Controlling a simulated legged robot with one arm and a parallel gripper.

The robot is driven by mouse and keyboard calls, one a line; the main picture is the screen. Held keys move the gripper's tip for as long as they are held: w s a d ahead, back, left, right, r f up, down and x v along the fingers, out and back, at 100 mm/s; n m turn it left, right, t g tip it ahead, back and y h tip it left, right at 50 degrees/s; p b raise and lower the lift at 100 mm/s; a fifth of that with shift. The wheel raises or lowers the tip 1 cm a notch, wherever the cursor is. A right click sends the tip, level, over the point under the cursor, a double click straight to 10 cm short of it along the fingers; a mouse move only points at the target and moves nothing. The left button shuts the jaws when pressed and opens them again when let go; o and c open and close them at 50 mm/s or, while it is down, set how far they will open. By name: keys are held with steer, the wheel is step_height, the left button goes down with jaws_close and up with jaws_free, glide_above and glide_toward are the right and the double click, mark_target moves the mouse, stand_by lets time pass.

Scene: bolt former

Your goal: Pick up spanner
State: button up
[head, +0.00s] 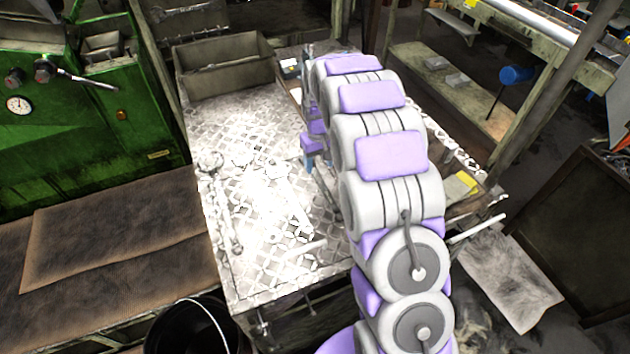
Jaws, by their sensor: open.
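A long metal spanner (222,205) lies on the left side of the diamond-plate bench top (260,120), its ring-like end toward the back. Glare washes out the plate around it, so nearby tools are hard to tell apart. My gripper (312,160) is over the bench to the right of the spanner, apart from it and partly hidden by my arm. It is open, and I see nothing held in it. My white and purple arm covers the right part of the bench.
An open metal bin (222,66) stands at the back of the bench. A green machine (75,110) with a gauge and lever is on the left, beside brown matting (115,225). A black bucket (195,328) stands at the front. A wooden shelf (450,85) is at the back right.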

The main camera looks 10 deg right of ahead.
mark_target(318, 179)
steer(key=shift+d+f, duration=0.45)
steer(key=shift+d, duration=0.25)
steer(key=f, duration=0.1)
steer(key=a+f, duration=0.1)
steer(key=f, duration=0.1)
steer(key=f+b, duration=0.1)
steer(key=shift+a+f, duration=0.25)
steer(key=shift+a, duration=0.4)
steer(key=shift+d, duration=0.6)
steer(key=c, duration=0.3)
steer(key=shift+d, duration=0.25)
steer(key=c, duration=0.3)
steer(key=shift+a, duration=0.25)
steer(key=c, duration=0.3)
steer(key=shift+a, duration=0.4)
jaws_close()
steer(key=shift+d, duration=0.45)
steer(key=shift+a, duration=0.3)
